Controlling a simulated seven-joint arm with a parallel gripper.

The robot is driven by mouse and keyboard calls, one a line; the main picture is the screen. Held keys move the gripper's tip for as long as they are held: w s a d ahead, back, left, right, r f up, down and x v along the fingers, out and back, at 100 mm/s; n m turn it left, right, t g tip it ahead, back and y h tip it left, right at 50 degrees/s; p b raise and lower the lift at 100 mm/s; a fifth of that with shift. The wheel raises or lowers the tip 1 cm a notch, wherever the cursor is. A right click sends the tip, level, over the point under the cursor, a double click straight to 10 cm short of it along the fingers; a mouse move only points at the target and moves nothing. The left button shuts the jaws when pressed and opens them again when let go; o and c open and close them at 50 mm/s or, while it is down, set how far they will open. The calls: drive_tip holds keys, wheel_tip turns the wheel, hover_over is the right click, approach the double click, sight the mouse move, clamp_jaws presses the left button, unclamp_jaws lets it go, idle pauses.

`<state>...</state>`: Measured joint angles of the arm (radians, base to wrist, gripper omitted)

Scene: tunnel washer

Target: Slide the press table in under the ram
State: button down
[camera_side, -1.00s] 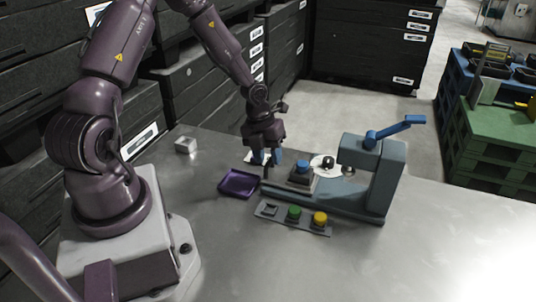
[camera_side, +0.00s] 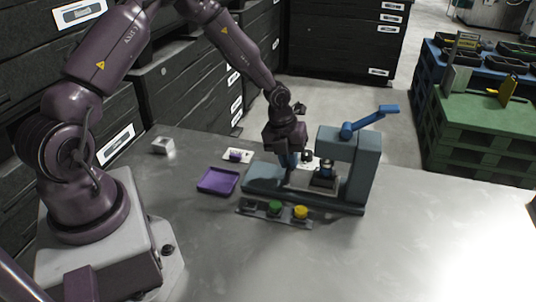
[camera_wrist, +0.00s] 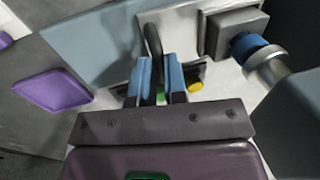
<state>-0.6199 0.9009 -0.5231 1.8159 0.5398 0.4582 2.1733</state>
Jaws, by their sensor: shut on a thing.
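The blue-grey press (camera_side: 364,165) stands on the metal table, its blue lever (camera_side: 370,121) raised. The press table, a pale plate (camera_wrist: 180,32), carries a dark grey block with a blue piece (camera_wrist: 247,44) in it. In the side view the block (camera_side: 322,184) is inside the press opening, below the ram. The ram's silver end (camera_wrist: 266,64) looks close to the blue piece; the exact gap and alignment are unclear. My gripper (camera_side: 290,172) has its blue fingers shut on the press table's dark upright handle (camera_wrist: 153,42), at the left of the block.
A purple tray (camera_side: 218,181) lies left of the press base. A panel with green and yellow buttons (camera_side: 274,210) lies in front. Behind are a white plate with a purple piece (camera_side: 238,156) and one with a black piece. A small silver box (camera_side: 163,145) stands at back left.

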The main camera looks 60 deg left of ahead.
drive_tip(key=shift+w+d, duration=0.25)
drive_tip(key=c, duration=1.2)
unclamp_jaws()
drive_tip(key=shift+o, duration=0.2)
drive_tip(key=shift+s+a+r, duration=0.1)
drive_tip(key=shift+r, duration=0.35)
wheel_tip(320, 180, up, 12)
drive_tip(key=s+a, duration=0.1)
drive_tip(key=shift+s+a, duration=0.35)
